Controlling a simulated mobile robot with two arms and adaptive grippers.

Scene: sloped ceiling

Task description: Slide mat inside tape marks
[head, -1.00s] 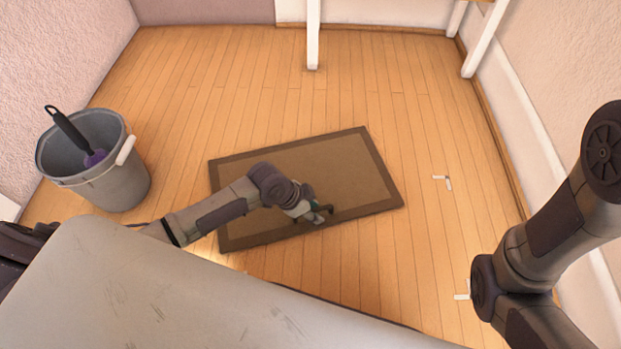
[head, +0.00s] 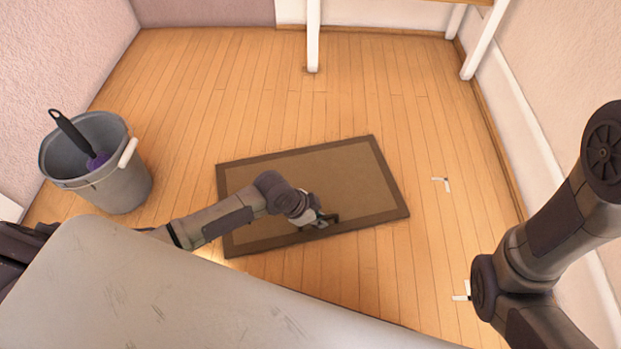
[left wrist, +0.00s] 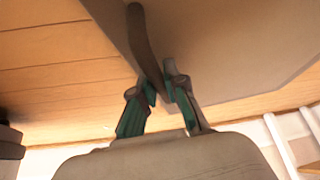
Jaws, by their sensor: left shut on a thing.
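The mat (head: 330,174) is a brown rectangle with a darker border. It lies flat on the wood floor in the head view, turned slightly, its right end tilted up in the picture. My left gripper (head: 327,220) is at the mat's near long edge, right of its middle, and shut on it. In the left wrist view its fingers (left wrist: 160,88) close on a dark brown strip. Two white tape corner marks show on the floor right of the mat: a far one (head: 446,184) and a near one (head: 461,297). Both are apart from the mat. My right gripper is out of view.
A grey bucket (head: 122,188) with a dark-handled purple brush (head: 72,134) stands at left. White furniture legs (head: 313,40) stand at the back. The right wall (head: 520,110) runs beyond the tape marks. Bare floor lies between mat and marks.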

